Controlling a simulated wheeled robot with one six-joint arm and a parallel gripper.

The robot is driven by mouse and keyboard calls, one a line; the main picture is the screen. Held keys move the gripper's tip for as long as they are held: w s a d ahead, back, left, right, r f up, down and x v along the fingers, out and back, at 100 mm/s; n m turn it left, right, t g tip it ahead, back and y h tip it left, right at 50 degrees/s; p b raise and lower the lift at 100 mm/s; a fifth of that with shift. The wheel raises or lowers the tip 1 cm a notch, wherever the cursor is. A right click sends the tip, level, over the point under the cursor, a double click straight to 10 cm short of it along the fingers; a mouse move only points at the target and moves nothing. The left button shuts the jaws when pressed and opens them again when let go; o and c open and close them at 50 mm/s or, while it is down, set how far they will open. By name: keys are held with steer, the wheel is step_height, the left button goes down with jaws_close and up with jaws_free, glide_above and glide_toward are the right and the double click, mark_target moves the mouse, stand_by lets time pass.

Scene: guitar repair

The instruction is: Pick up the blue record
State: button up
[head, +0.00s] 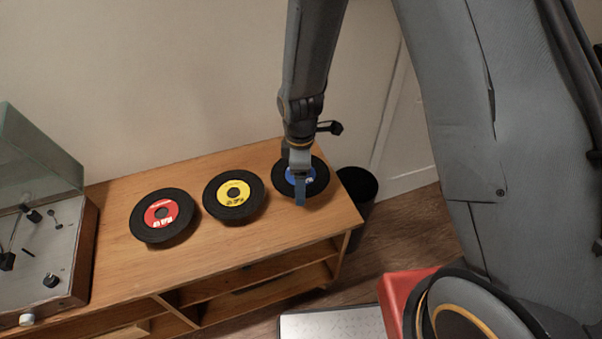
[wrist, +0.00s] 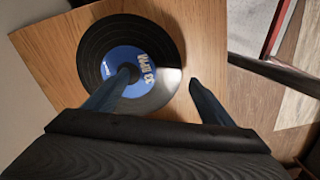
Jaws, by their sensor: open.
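The blue record (head: 316,179) is a black disc with a blue label, lying flat near the right end of the wooden cabinet top. It also shows in the wrist view (wrist: 103,47), with white lettering on its label. My gripper (head: 300,196) is over the record in the head view and hides part of it. In the wrist view my gripper (wrist: 160,82) is open. Its left fingertip overlaps the label and its right fingertip is just beyond the record's right edge. I cannot tell whether the fingers touch the disc.
A yellow-label record (head: 235,212) and a red-label record (head: 146,232) lie to the left on the cabinet (head: 110,267). A turntable (head: 62,239) with a raised lid stands at the far left. A black bin (head: 357,190) stands beside the cabinet's right end.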

stand_by(0.3)
steer(key=c, duration=1.1)
